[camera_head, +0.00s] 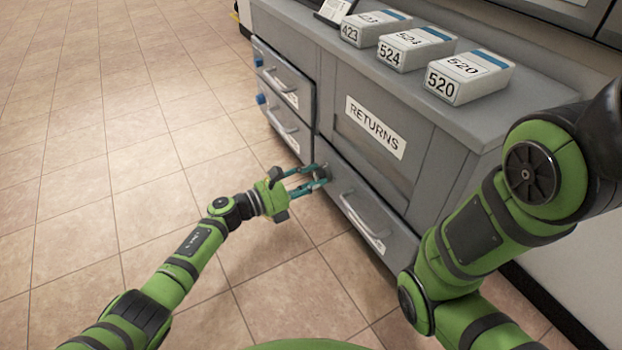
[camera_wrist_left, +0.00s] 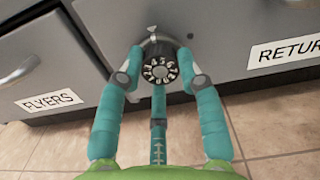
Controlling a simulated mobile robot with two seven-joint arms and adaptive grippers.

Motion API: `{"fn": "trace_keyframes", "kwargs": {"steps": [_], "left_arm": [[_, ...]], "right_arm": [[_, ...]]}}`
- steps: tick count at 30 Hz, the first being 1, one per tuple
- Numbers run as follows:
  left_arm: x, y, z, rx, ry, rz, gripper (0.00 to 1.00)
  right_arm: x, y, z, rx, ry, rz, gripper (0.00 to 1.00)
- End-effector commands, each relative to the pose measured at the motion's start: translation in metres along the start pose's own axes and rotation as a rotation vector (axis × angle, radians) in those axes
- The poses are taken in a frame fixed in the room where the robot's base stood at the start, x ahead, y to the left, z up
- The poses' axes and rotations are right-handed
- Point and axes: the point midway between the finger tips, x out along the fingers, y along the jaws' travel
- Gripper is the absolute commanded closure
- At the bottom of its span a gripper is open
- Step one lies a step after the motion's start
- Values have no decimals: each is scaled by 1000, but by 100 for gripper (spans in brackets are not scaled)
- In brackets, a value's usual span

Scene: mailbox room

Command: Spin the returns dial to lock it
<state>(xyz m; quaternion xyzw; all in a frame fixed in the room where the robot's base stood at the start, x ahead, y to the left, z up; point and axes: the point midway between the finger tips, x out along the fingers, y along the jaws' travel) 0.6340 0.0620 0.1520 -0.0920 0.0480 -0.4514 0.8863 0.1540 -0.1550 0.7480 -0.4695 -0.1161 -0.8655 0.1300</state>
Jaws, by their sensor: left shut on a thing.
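The returns dial is a dark round knob with white numbers on its face, seen close in the left wrist view (camera_wrist_left: 160,67). In the head view the dial (camera_head: 323,174) is small, at the upper left of the lower drawer front, below the RETURNS sign (camera_head: 375,127). My left gripper (camera_head: 311,178) reaches it from the left. Its teal fingers sit on either side of the dial, with a third finger below in the wrist view. They are shut on it. The number it is set to is too small to read surely. My right gripper is out of the picture; only its arm shows.
The grey cabinet (camera_head: 440,105) carries white numbered boxes, 423 (camera_head: 375,27), 524 (camera_head: 416,47) and 520 (camera_head: 469,76). Drawers with bar handles stick out left (camera_head: 283,128) and below right (camera_head: 360,216) of the dial. The tiled floor at left is clear.

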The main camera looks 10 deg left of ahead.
Motion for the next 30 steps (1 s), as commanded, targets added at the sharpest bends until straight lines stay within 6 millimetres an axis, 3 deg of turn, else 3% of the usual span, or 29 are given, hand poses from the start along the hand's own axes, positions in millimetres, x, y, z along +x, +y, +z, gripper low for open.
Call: {"fn": "trace_keyframes", "kwargs": {"steps": [3, 4, 5, 17, 20, 30], "left_arm": [[0, 3, 6, 2, -10, 7, 96], [0, 3, 6, 2, -10, 7, 52], [0, 3, 6, 2, -10, 7, 40], [-4, 1, 1, 0, -2, 2, 40], [-16, 2, 1, 1, -1, 4, 40], [-86, 2, 1, 1, -1, 4, 40]], "right_arm": [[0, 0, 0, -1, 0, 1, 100], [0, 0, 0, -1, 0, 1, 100], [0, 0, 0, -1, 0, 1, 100], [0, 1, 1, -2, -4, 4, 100], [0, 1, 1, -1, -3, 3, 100], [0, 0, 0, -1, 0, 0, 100]]}}
